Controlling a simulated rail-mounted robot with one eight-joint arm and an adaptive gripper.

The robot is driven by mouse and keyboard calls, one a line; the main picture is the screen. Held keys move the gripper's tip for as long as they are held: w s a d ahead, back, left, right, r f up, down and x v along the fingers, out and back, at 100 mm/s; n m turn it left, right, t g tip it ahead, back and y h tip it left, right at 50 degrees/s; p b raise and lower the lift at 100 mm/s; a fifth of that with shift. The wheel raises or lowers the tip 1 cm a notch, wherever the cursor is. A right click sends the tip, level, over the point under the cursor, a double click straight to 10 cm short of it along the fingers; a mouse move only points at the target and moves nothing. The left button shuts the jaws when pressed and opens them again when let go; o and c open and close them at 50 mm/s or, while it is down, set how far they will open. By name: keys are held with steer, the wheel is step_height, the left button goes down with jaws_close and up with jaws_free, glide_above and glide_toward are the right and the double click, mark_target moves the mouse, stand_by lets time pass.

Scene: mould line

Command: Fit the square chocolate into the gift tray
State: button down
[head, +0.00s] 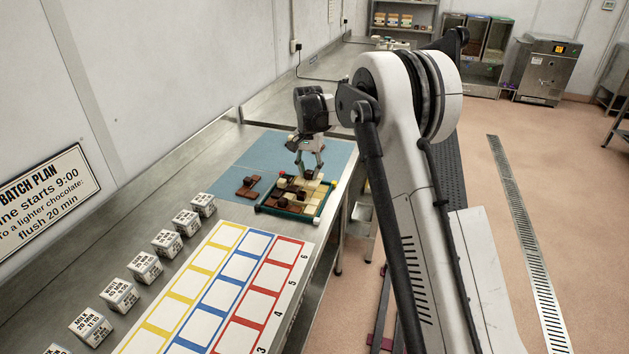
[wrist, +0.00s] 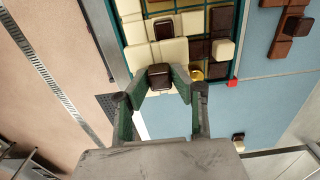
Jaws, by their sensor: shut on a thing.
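The gift tray (head: 318,213) is green-rimmed and lies on a blue mat; its rim also shows in the wrist view (wrist: 239,45). It holds cream, yellow and brown chocolate pieces, some with dark knobs. My gripper (head: 309,174) points down over the tray's far part. In the wrist view my gripper (wrist: 160,78) is shut on the dark square knob (wrist: 160,74) of a chocolate, with cream surface showing around it. I cannot tell where the held piece ends and the cream pieces behind it begin, nor whether it is seated.
A brown chocolate piece (head: 248,187) with a dark knob lies on the blue mat (head: 242,157), left of the tray. Several lettered cubes (head: 167,243) line the bench's wall side. A coloured grid sheet (head: 225,285) lies nearer. A red corner marker (wrist: 232,83) sits by the rim.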

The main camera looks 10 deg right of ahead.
mark_target(314, 191)
steer(key=shift+w+d+f, duration=0.8)
steer(key=shift+d, duration=0.25)
steer(key=shift+f+p, duration=0.45)
steer(key=shift+f, duration=1.55)
steer(key=shift+f, duration=0.2)
steer(key=c, duration=1.5)
jaws_free()
steer(key=shift+o, duration=0.2)
steer(key=shift+r, duration=0.15)
